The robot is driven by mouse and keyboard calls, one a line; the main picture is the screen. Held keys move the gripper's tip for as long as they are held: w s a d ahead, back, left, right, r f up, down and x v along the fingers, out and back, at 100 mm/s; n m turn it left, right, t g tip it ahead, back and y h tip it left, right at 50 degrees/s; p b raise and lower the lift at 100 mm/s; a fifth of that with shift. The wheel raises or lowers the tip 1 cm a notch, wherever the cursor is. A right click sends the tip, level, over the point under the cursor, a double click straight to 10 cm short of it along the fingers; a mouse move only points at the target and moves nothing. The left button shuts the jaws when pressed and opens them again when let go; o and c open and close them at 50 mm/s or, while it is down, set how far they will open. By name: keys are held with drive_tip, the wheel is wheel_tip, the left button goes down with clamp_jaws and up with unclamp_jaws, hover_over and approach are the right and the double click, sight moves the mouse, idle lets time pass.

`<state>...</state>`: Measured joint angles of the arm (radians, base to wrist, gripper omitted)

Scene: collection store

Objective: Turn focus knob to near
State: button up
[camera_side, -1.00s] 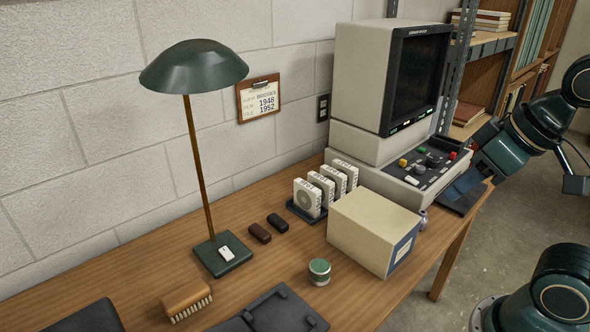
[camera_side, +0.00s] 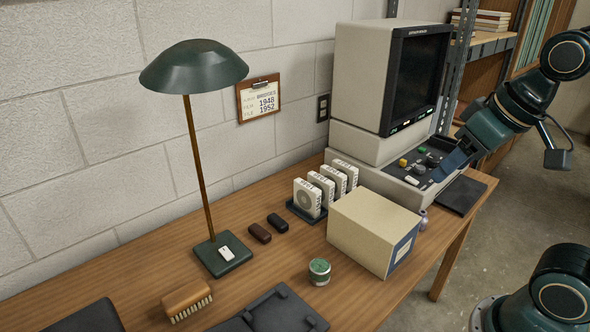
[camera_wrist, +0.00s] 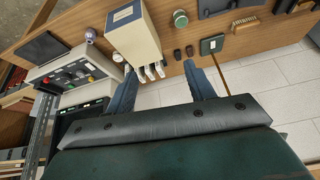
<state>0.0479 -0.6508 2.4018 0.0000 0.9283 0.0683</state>
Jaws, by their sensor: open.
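The microfilm reader (camera_side: 375,65) stands at the back right of the table, with a dark screen above a sloped control panel (camera_side: 395,178). On the panel are a yellow knob (camera_side: 403,162), a green one (camera_side: 422,150), dark grey knobs (camera_side: 419,169) and a white piece (camera_side: 411,180). I cannot tell which is the focus knob; no label is readable. My gripper (camera_side: 448,165) is at the panel's right end, apparently above it, and hides that end.
A cream box (camera_side: 365,225) stands in front of the reader, near the panel. A row of white film boxes (camera_side: 308,198) stands left of it. A dark flat pad (camera_side: 460,195) lies right of the panel. A lamp (camera_side: 195,68) and a green-lidded tin (camera_side: 319,270) are farther left.

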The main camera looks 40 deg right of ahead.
drive_tip(key=w+d+r+m+g, duration=0.2)
drive_tip(key=w+d+r+m, duration=0.2)
drive_tip(key=w+d+m, duration=0.55)
drive_tip(key=m+g, duration=0.3)
drive_tip(key=m, duration=0.9)
hover_over(420, 167)
wheel_tip(420, 167, down, 18)
drive_tip(key=shift+n, duration=0.25)
drive_tip(key=shift+f, duration=6.8)
drive_tip(key=shift+c, duration=0.4)
